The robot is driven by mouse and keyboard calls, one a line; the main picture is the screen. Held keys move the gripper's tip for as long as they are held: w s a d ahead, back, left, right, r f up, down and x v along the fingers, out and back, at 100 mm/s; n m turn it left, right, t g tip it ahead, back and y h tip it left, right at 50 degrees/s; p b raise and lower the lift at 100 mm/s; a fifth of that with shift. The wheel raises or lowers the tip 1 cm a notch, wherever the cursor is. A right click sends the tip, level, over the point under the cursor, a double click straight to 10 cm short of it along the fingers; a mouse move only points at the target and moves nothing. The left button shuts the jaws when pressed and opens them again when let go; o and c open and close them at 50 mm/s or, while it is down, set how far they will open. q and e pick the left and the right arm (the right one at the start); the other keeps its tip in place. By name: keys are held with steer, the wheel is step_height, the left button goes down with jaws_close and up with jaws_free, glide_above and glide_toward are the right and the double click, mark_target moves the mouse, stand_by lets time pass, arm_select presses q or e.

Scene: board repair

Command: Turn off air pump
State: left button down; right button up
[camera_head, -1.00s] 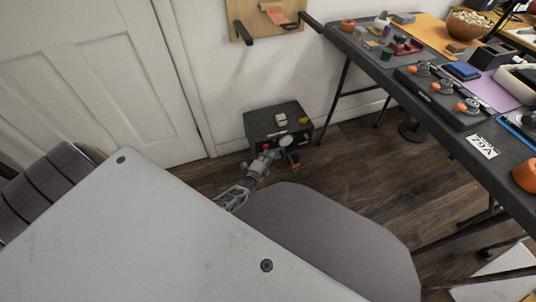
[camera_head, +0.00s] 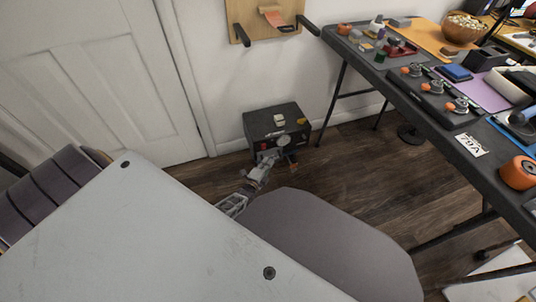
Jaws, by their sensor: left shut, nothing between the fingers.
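The air pump (camera_head: 272,118) is a dark box on the wooden floor against the wall. It has a light switch-like part and a yellow part on top, and a round white gauge and a small red part on its front. My left gripper (camera_head: 268,157) is at the lower front of the pump, below the gauge. Its fingers look closed and hold nothing. At this size I cannot tell whether they touch the pump. My right gripper is not in view.
A grey chair seat (camera_head: 325,240) and a large pale grey panel (camera_head: 130,240) fill the foreground. A long dark workbench (camera_head: 440,130) with tools and parts stands on the right. A wooden board (camera_head: 240,22) hangs on the wall. Floor is free right of the pump.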

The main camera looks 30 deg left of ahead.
arm_select(q)
steer(key=s+d+f+p, duration=0.1)
steer(key=s+p, duration=0.1)
steer(key=s, duration=0.7)
steer(key=shift+p, duration=0.35)
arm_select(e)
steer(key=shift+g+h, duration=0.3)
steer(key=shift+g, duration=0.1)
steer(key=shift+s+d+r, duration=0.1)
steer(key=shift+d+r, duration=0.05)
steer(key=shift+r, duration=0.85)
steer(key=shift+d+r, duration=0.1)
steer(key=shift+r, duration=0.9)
arm_select(q)
steer(key=shift+d, duration=0.1)
